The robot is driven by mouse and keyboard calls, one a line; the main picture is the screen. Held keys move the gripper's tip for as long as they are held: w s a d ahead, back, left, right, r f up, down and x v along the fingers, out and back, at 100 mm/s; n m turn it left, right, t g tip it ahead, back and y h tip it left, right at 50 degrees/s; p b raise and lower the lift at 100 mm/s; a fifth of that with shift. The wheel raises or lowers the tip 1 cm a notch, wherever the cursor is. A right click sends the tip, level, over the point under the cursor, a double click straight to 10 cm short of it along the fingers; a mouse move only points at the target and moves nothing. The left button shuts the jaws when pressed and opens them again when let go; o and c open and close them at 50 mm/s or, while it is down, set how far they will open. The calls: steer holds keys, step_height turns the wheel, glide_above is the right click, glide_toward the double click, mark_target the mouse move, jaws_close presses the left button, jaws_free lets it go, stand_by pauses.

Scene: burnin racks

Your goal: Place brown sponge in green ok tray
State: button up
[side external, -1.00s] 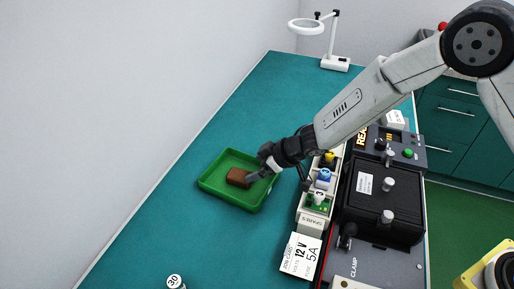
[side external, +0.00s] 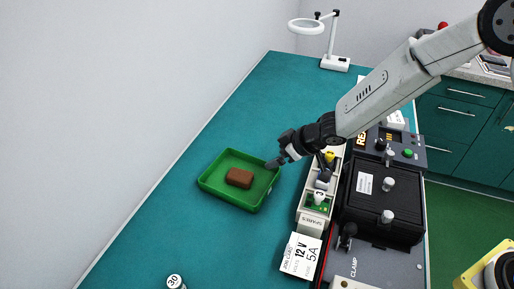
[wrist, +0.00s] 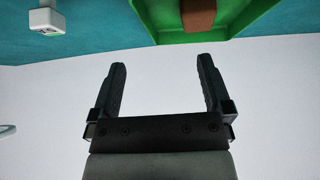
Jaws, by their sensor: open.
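The brown sponge (side external: 239,178) lies on the floor of the green tray (side external: 212,190), near its middle, in the side view. Both also show at the top of the wrist view, the sponge (wrist: 199,15) partly cut off by the frame edge and the tray (wrist: 240,22) around it. My gripper (side external: 276,164) is at the tray's right rim, apart from the sponge. In the wrist view my gripper (wrist: 162,72) has its two fingers spread with nothing between them.
A spares rack (side external: 311,222) with small parts stands right of the tray, beside a black clamp box (side external: 382,203). A job card (side external: 301,256) lies in front. A magnifier lamp (side external: 334,62) stands at the back. The teal bench left of the tray is clear.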

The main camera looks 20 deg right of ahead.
steer(key=s+d+r+m+h, duration=0.1)
steer(key=s+d+m, duration=0.1)
steer(key=s+d, duration=0.2)
steer(key=s+d+r+m+g+h, duration=0.1)
steer(key=s+d+r+h, duration=0.1)
steer(key=s+d, duration=0.3)
steer(key=s+d+r+m+g+h, duration=0.1)
steer(key=s+d+r+m, duration=0.1)
steer(key=s+d, duration=0.2)
steer(key=shift+s+d+r+m+h, duration=0.1)
steer(key=shift+d+r+m+h, duration=0.05)
steer(key=shift+d, duration=0.8)
steer(key=shift+s+d+r+m+h, duration=0.1)
steer(key=shift+d+m+h, duration=0.05)
steer(key=shift+d, duration=0.75)
steer(key=s, duration=0.2)
steer(key=s+d+m+g, duration=0.1)
steer(key=s, duration=0.2)
steer(key=s+d+g, duration=0.1)
steer(key=s, duration=0.1)
steer(key=shift+s+d+r+m, duration=0.2)
steer(key=shift+s+r+m, duration=0.1)
steer(key=shift+s, duration=0.1)
steer(key=shift+s+f, duration=0.1)
steer(key=shift+s, duration=0.3)
